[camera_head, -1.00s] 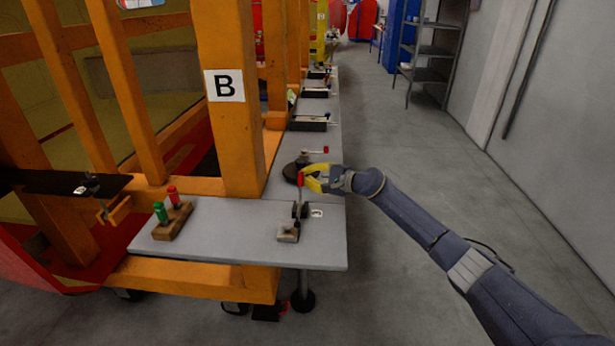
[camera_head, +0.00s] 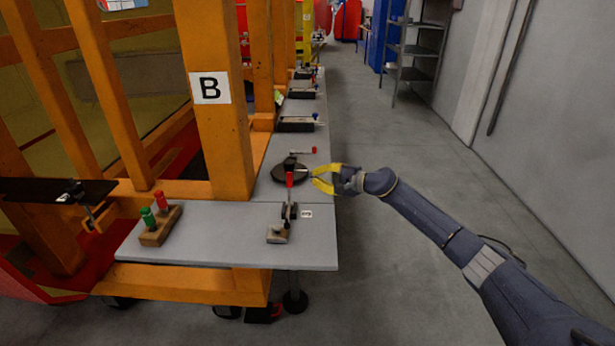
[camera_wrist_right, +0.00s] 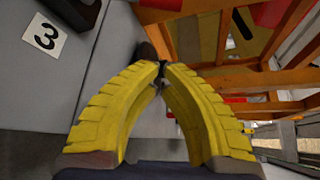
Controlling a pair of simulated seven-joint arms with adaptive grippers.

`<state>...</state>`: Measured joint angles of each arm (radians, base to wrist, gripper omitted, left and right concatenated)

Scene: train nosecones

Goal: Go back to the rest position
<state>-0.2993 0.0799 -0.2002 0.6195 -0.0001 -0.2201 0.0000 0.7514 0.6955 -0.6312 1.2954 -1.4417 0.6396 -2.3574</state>
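My right gripper (camera_head: 313,178) has yellow curved fingers and comes in from the right. It is a little open and empty, with its tips just right of the upright clamp lever with a red handle (camera_head: 290,180) and apart from it. In the right wrist view the fingers (camera_wrist_right: 161,66) bow outward and their tips stand close, with a narrow gap. The clamp stands near the right edge of the grey table (camera_head: 200,245). My left gripper is not in view.
A wooden block with a green and a red knob (camera_head: 160,226) sits on the table. A dark round disc (camera_head: 280,174) lies behind the clamp. An orange post with a B label (camera_head: 210,88) rises at the left. The floor (camera_head: 400,150) to the right is clear.

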